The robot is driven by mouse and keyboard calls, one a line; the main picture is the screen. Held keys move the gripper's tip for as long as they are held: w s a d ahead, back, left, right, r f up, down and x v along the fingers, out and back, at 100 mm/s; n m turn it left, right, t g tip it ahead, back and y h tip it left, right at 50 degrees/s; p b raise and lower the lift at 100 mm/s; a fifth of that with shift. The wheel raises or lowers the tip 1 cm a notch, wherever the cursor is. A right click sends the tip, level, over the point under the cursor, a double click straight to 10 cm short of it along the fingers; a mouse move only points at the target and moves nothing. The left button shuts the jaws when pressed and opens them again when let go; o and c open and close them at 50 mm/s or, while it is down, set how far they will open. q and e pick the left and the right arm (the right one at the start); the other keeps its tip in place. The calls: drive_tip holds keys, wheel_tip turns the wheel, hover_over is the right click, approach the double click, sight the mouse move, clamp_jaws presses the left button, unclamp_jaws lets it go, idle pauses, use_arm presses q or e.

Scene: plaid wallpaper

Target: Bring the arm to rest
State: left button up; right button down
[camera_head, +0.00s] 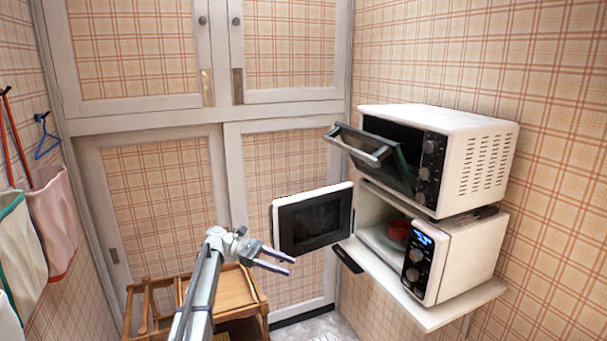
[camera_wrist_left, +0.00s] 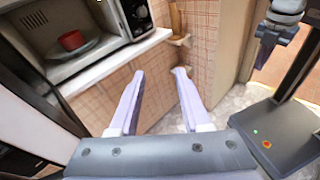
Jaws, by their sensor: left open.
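My left arm comes up from the bottom of the head view. Its gripper (camera_head: 290,265) is open and empty, in the air just below the open microwave door (camera_head: 312,220). In the left wrist view the two pale fingers (camera_wrist_left: 160,74) stand apart with nothing between them. The white microwave (camera_head: 468,258) is open, and a red bowl (camera_head: 398,230) sits inside it. The bowl also shows on a plate in the left wrist view (camera_wrist_left: 71,41).
A white shelf (camera_head: 430,317) holds the microwave, with a white toaster oven (camera_head: 485,150) above it, its door partly open. A wooden cart (camera_head: 240,290) stands beside my left arm. Cloth bags (camera_head: 50,215) hang at the left. White cupboards (camera_head: 165,130) fill the back.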

use_arm(q)
drive_tip(key=s+d+f+m+y, duration=0.35)
drive_tip(key=s+f, duration=0.25)
drive_tip(key=s, duration=0.4)
drive_tip(key=s+d+f+m+y, duration=0.35)
drive_tip(key=s+f, duration=0.25)
drive_tip(key=s, duration=0.3)
drive_tip(key=s+a+f+m+t+y, duration=0.2)
drive_tip(key=s+a+m+y, duration=0.1)
drive_tip(key=s, duration=0.4)
drive_tip(key=s+a+f+m+t+y, duration=0.1)
drive_tip(key=s+a+f+m+y, duration=0.2)
drive_tip(key=s+m+y, duration=0.3)
drive_tip(key=shift+s+a+m+t, duration=0.4)
drive_tip(key=shift+s+a+m, duration=0.2)
drive_tip(key=shift+s, duration=0.15)
